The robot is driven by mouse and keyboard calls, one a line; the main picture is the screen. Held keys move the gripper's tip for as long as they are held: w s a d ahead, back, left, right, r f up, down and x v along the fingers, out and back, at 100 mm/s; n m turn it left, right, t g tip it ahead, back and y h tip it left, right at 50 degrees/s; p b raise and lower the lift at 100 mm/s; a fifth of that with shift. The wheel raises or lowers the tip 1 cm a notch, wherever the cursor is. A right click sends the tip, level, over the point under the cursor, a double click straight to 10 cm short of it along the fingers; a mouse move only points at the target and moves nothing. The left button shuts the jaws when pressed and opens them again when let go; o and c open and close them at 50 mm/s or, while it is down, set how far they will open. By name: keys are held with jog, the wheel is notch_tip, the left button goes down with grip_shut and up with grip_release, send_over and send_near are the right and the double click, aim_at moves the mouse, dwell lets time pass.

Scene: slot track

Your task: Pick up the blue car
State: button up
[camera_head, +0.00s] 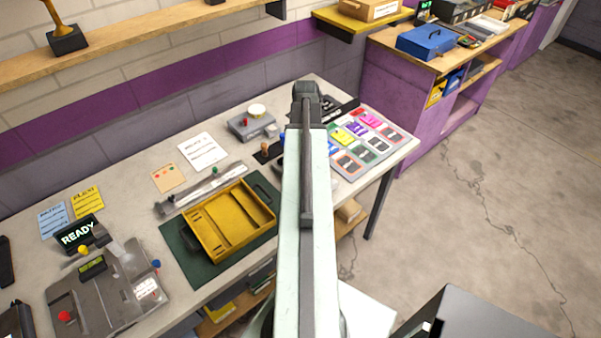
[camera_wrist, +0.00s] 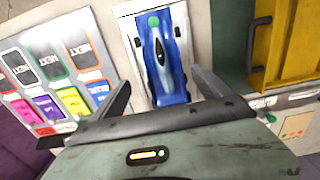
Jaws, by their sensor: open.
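The blue car (camera_wrist: 168,62) lies in the upper middle of the wrist view, with a dark cockpit and white marks. It sits on a pale strip or pad on the workbench, and a green dot shows at its far end. My gripper (camera_wrist: 161,80) is open, with one dark finger on each side of the car's near part. The fingers look apart from the car; their height above it is hard to tell.
Colored cards (camera_head: 362,140) lie on the right end of the workbench (camera_head: 120,205). A yellow tray (camera_head: 228,222) on a green mat stands left of my arm. A grey device (camera_head: 252,124) stands near the wall.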

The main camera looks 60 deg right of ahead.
jog(key=f+b, duration=0.1)
jog(key=f, duration=0.1)
jog(key=f+b, duration=0.4)
jog(key=shift+a+f, duration=0.2)
jog(key=shift+a, duration=0.15)
jog(key=shift+r, duration=0.2)
jog(key=c, duration=1.6)
